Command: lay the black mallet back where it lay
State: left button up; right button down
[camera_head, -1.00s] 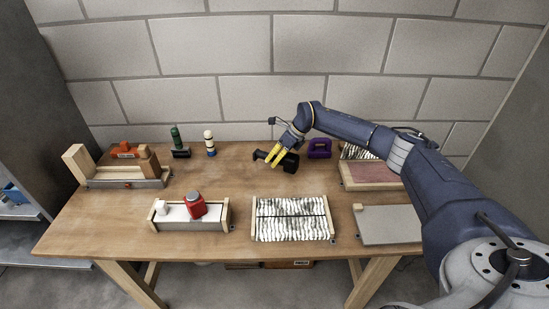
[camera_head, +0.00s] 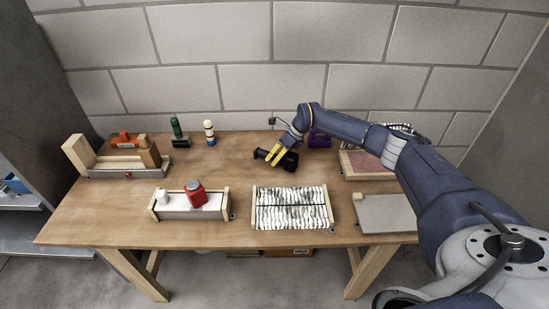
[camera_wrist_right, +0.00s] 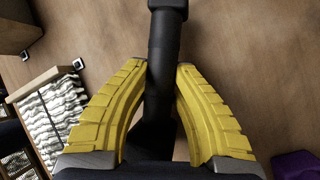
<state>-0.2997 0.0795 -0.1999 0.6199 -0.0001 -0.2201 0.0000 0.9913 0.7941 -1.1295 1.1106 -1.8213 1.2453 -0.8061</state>
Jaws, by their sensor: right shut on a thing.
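The black mallet (camera_head: 288,162) is in the head view over the back middle part of the table, left of the purple object. My right gripper (camera_head: 277,153) is on it, its yellow fingers pointing down. In the right wrist view, the yellow fingers (camera_wrist_right: 160,78) stand on either side of the mallet's black shaft (camera_wrist_right: 161,50). The shaft runs up to a wider dark block at the top edge. I cannot tell whether the mallet touches the wooden tabletop. My left gripper is not in view.
On the wooden table (camera_head: 110,218) are a striped framed box (camera_head: 290,207), a tray with a red container (camera_head: 196,194), a grey panel (camera_head: 385,212) and a wooden holder (camera_head: 130,172). Green (camera_head: 176,128) and white (camera_head: 209,133) items stand at the back. The purple object (camera_head: 319,139) is partly behind my arm.

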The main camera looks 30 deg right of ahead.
jog(key=shift+f, duration=0.5)
dwell(0.5)
jog(key=c, duration=1.2)
grip_release()
jog(key=shift+o, duration=0.5)
jog(key=shift+f, duration=0.15)
jog(key=v, duration=1.2)
